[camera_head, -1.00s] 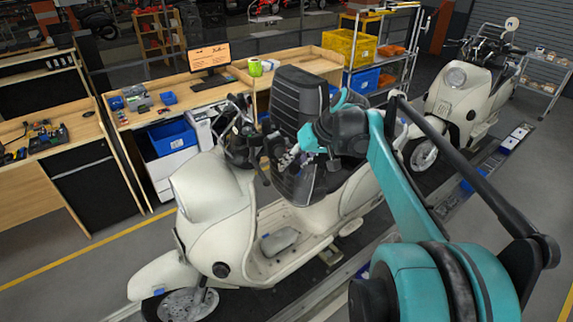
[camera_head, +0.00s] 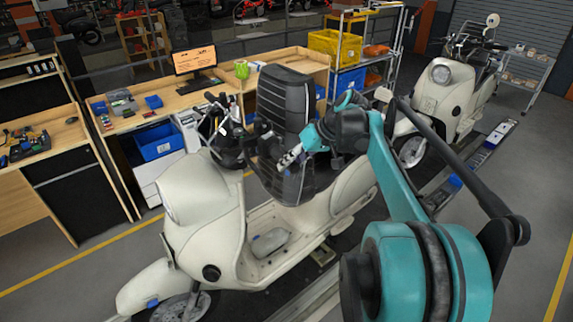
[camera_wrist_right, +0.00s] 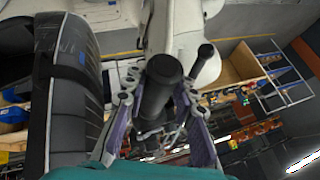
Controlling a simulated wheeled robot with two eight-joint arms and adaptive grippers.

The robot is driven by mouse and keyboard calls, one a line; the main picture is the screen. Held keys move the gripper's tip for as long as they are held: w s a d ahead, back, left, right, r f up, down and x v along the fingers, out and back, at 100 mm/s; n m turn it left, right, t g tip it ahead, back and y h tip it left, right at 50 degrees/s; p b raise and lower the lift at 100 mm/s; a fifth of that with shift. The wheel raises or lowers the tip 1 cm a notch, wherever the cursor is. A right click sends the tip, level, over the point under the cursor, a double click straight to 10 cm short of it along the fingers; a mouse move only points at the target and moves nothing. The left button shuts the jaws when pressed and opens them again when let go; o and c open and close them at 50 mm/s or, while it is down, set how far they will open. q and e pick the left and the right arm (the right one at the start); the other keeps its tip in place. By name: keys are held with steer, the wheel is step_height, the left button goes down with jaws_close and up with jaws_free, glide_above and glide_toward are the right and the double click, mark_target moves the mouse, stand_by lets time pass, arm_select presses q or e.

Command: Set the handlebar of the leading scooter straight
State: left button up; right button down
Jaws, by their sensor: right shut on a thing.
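The near cream scooter (camera_head: 205,225) stands on the conveyor, its front to the lower left. Its dark handlebar (camera_head: 228,142) shows above the front shield, partly hidden by clutter of levers and my gripper. My right gripper (camera_head: 263,146) reaches it from the right, beside the black upright seat (camera_head: 285,105). In the right wrist view my right gripper (camera_wrist_right: 158,100) has its fingers on both sides of a black handlebar grip (camera_wrist_right: 162,75) and is shut on it. The bar's exact angle is hard to tell. My left gripper is not in view.
A second cream scooter (camera_head: 450,95) stands behind on the conveyor (camera_head: 490,145). A workbench (camera_head: 185,97) with a monitor (camera_head: 195,62) and blue bins lies beyond the near scooter. A shelf holds a yellow crate (camera_head: 335,45). Grey floor is clear at the lower right.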

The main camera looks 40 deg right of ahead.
steer(key=shift+d+f, duration=0.1)
steer(key=shift+f, duration=0.05)
steer(key=shift+d+f+n+b, duration=0.25)
steer(key=shift+d+f+b, duration=0.1)
steer(key=shift+d, duration=0.3)
steer(key=shift+d+f+n+b, duration=0.25)
steer(key=shift+d+f+b, duration=0.1)
steer(key=shift+d, duration=0.3)
steer(key=c, duration=1.4)
jaws_free()
steer(key=shift+o, duration=1.2)
steer(key=shift+d, duration=0.1)
steer(key=shift+r, duration=0.1)
